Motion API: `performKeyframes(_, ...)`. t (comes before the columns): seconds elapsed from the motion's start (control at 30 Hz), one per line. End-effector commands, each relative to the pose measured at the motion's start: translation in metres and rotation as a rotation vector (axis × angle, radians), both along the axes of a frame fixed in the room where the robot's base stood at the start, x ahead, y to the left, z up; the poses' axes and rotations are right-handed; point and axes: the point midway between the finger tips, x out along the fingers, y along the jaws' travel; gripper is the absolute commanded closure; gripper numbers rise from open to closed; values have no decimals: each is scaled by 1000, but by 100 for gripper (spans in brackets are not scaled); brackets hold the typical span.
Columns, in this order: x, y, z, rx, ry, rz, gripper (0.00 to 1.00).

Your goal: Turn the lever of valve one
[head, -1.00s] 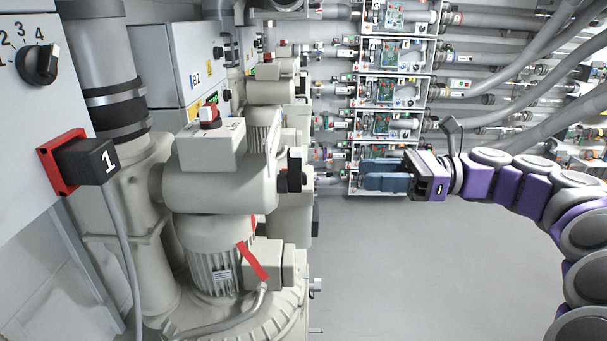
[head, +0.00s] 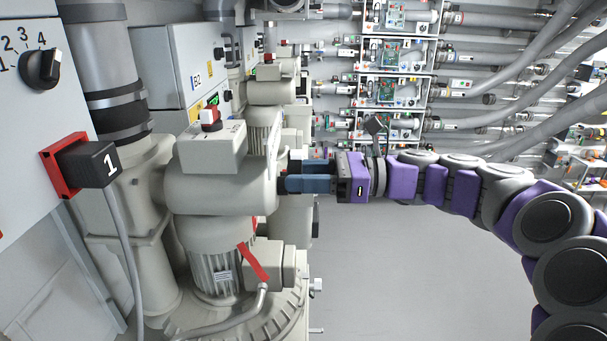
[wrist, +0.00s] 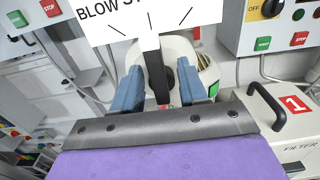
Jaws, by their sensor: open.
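In the head view, my gripper (head: 290,184) reaches left to the end of the cream valve or blower housing (head: 220,187). Its blue fingers are level with the dark lever (head: 282,188), which they partly hide. In the wrist view, the black lever (wrist: 157,78) stands between the two blue fingers of my gripper (wrist: 160,80). The fingers are open, one on each side of it. I see a gap on both sides, so it does not look clamped. The cream housing (wrist: 181,48) is behind the lever.
A white "BLOW" sign (wrist: 110,22) overhangs the lever in the wrist view. Control boxes with start and stop buttons flank the housing. Grey floor (head: 420,270) is free below my arm.

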Motion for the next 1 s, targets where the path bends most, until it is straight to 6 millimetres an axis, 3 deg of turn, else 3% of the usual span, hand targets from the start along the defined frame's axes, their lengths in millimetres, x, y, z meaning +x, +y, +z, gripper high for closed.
performKeyframes(0.1,0,0,0,0,0,0,57)
performKeyframes(0.53,1,-1,0,0,0,-1,99)
performKeyframes(1.0,1,-1,0,0,-37,-1,100)
